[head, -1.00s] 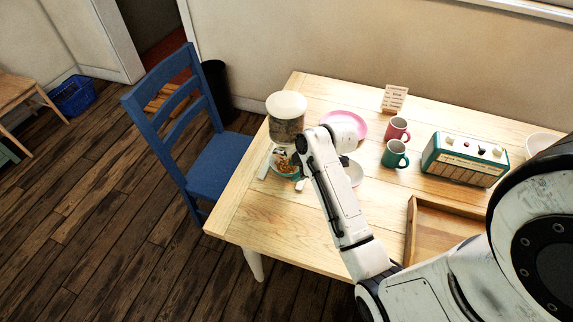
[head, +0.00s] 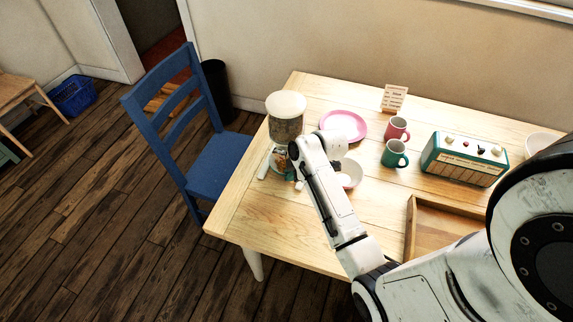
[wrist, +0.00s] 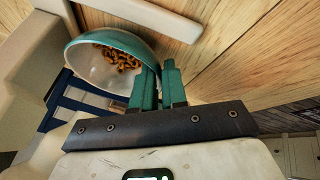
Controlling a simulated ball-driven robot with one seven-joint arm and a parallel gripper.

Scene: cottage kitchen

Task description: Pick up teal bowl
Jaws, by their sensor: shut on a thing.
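The teal bowl (wrist: 88,70) has a pale inside and holds small brown pieces. In the wrist view it lies left of and beyond my fingers and looks tilted. My gripper (wrist: 160,66) has teal fingers and is shut on the bowl's near rim. In the head view the bowl (head: 279,160) shows only in part at the table's left end, beside my wrist, which hides the rest. I cannot tell whether it is clear of the tabletop.
A blue chair (head: 215,165) stands at the left. The table's front left (head: 255,218) is clear.

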